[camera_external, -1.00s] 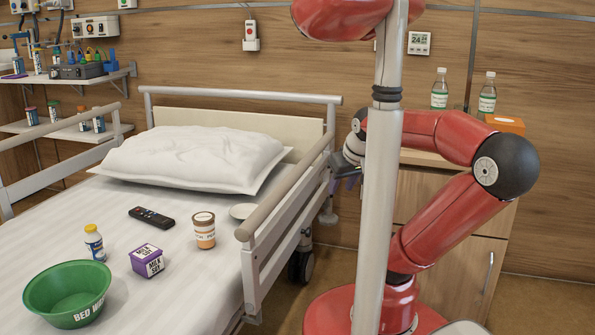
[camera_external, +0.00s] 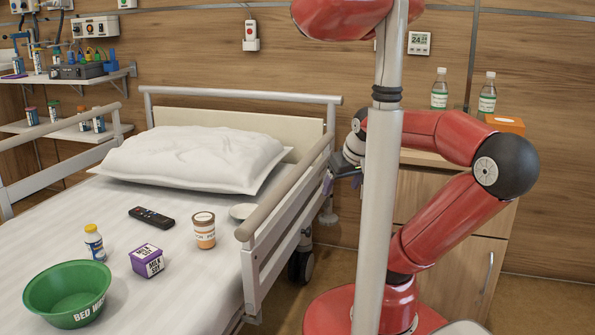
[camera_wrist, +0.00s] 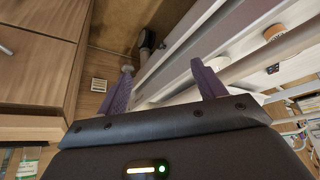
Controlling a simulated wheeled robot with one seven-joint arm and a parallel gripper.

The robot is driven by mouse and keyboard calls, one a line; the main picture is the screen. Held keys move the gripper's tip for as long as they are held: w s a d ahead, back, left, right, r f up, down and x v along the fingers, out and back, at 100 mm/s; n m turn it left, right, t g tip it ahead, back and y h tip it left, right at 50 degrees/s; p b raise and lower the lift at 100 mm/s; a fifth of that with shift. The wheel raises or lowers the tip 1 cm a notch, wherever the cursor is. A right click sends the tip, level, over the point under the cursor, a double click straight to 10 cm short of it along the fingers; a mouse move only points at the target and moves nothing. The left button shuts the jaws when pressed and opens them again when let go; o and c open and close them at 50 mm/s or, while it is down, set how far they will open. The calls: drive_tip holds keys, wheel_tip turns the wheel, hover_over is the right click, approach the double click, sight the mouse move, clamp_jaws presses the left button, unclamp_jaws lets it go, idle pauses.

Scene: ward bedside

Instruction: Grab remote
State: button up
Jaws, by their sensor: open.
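The remote (camera_external: 152,216) is black with small coloured buttons and lies flat on the white bed sheet, left of the orange-labelled jar. In the wrist view a small part of a dark object with coloured dots, which looks like the remote (camera_wrist: 272,69), shows beyond the rail. My gripper (camera_external: 338,175) is beside the bed's right side rail, well apart from the remote and partly hidden by a pale pole. In the wrist view my gripper (camera_wrist: 163,80) has its two purple fingers spread apart with nothing between them.
The bed's side rail (camera_external: 290,180) stands between my gripper and the bed. On the sheet are a jar (camera_external: 204,231), a white dish (camera_external: 243,211), a purple milk carton (camera_external: 147,261), a yellow-capped bottle (camera_external: 94,243) and a green basin (camera_external: 66,292). A wooden cabinet (camera_external: 455,270) stands right.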

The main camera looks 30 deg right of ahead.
drive_tip(key=w+a+r+n+y, duration=0.1)
drive_tip(key=w+a+r, duration=0.25)
drive_tip(key=w, duration=0.35)
drive_tip(key=w+a+r+n, duration=0.15)
drive_tip(key=w+a, duration=0.25)
drive_tip(key=w, duration=0.4)
drive_tip(key=n+g+y+p, duration=0.1)
drive_tip(key=n+g+y, duration=0.1)
drive_tip(key=n, duration=0.2)
hover_over(152, 216)
drive_tip(key=s+d, duration=0.3)
drive_tip(key=s, duration=0.1)
drive_tip(key=f, duration=1.3)
drive_tip(key=shift+w+d+f, duration=0.1)
drive_tip(key=shift+w+f, duration=0.15)
drive_tip(key=shift+f, duration=0.1)
drive_tip(key=x, duration=0.8)
drive_tip(key=shift+w+a+f+p, duration=0.1)
drive_tip(key=shift+w+a+p, duration=0.25)
drive_tip(key=shift+w+p, duration=0.05)
drive_tip(key=shift+h, duration=0.3)
drive_tip(key=shift+c, duration=0.4)
